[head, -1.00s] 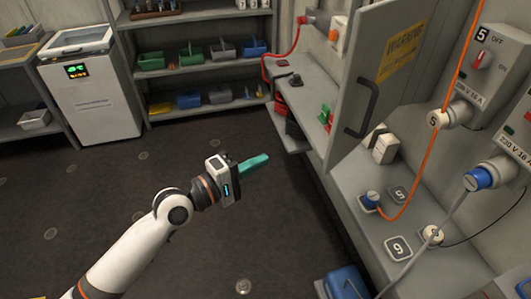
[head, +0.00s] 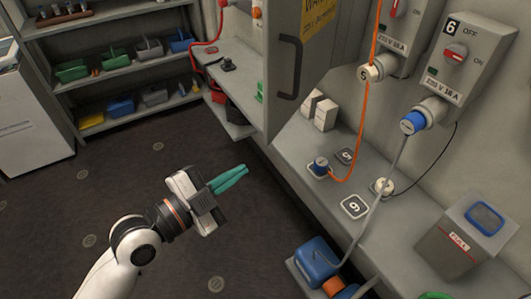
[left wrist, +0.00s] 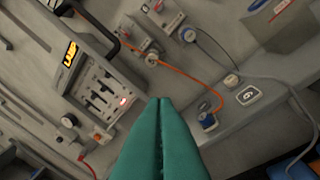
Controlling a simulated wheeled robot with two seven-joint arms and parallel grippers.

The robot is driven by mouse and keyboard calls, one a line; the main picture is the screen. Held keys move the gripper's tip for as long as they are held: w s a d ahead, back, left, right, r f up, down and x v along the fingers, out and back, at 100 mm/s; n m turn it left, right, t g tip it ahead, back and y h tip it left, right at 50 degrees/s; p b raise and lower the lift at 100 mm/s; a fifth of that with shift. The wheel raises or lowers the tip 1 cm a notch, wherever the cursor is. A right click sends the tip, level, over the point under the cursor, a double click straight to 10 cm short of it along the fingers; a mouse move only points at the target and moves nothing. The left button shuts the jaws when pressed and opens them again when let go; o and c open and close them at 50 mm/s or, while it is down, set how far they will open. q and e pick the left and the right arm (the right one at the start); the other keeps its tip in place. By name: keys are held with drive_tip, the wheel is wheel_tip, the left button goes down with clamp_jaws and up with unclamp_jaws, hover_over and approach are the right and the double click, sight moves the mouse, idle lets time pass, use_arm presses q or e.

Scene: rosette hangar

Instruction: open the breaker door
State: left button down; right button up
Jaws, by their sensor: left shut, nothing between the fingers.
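The grey breaker door (head: 297,85) carries a yellow warning label and a dark bar handle (head: 288,67). In the head view it stands out from the wall over the bench, with its labelled face toward the right. In the left wrist view a panel with black switches (left wrist: 100,95) shows beside a grey edge. How far the door is swung cannot be told exactly. My left gripper (head: 243,172) has teal fingers, shut and empty. It is over the floor, left of the bench, apart from the door and lower in the picture than the handle. My right gripper is not in view.
The grey bench (head: 275,150) runs below the door. An orange cable (head: 362,120) and a grey cable (head: 385,185) hang from wall sockets to the right. A blue connector (head: 315,255) is near the bench front. A shelf with bins (head: 120,60) stands back left. The floor between is clear.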

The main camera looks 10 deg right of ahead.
use_arm(q)
drive_tip(key=w+d+m+p, duration=0.2)
drive_tip(key=d+m+p, duration=0.1)
drive_tip(key=d+m, duration=0.65)
drive_tip(key=shift+n, duration=0.35)
drive_tip(key=w+a, duration=0.1)
drive_tip(key=w+a+p, duration=0.1)
drive_tip(key=w, duration=0.1)
drive_tip(key=shift+w+a, duration=0.15)
